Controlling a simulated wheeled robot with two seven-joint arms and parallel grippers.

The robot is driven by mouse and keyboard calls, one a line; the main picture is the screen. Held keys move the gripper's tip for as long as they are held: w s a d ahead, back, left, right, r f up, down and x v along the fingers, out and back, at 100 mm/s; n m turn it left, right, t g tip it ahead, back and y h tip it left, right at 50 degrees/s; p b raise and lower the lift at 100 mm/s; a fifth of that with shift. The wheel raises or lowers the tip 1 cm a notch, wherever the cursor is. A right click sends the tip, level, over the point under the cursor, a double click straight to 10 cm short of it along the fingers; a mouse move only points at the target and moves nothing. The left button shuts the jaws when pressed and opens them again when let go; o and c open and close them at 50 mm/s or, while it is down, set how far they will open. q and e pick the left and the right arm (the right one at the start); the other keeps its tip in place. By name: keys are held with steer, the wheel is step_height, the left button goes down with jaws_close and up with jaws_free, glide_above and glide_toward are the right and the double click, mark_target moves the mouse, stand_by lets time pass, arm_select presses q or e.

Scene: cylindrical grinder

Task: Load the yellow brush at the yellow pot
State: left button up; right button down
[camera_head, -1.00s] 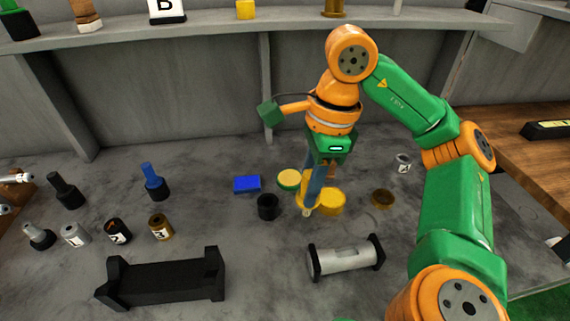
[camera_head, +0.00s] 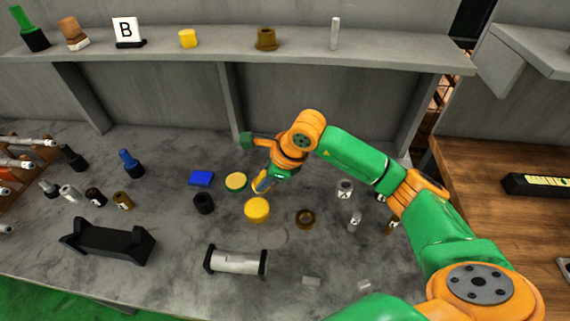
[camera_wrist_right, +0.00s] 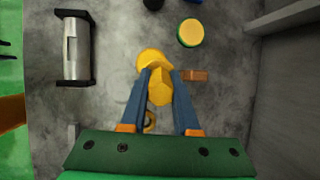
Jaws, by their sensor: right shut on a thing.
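My right gripper (camera_head: 260,188) has blue fingers, and in the right wrist view (camera_wrist_right: 160,88) they are closed on a yellow thing, likely the yellow brush (camera_wrist_right: 160,90). Its lower part is hard to make out. A round yellow pot-like thing (camera_head: 257,211) stands on the table just in front of the gripper in the head view. In the wrist view it (camera_wrist_right: 149,55) shows partly behind the held piece; I cannot tell whether they touch. A green-sided round thing with a yellow top (camera_head: 236,181) stands to the left of the gripper. My left gripper is not in view.
A brown block (camera_wrist_right: 195,75) lies beside the right finger. A shelf (camera_head: 210,63) runs along the back.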

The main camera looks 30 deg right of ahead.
mark_target(264, 191)
steer(key=shift+f, duration=0.2)
steer(key=a+f+b, duration=0.1)
steer(key=w+f+b, duration=0.1)
steer(key=shift+a+f, duration=0.4)
step_height(264, 191, down, 2)
steer(key=shift+s+d+f+b, duration=0.1)
steer(key=shift+d+f+b, duration=0.1)
steer(key=shift+b, duration=0.65)
steer(key=shift+s+d+f+b, duration=0.15)
steer(key=shift+f+b, duration=0.15)
steer(key=shift+f, duration=0.15)
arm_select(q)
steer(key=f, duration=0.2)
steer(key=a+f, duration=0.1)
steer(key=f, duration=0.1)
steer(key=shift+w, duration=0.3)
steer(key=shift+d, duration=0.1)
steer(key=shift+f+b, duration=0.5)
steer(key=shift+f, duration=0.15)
arm_select(e)
steer(key=shift+f, duration=0.55)
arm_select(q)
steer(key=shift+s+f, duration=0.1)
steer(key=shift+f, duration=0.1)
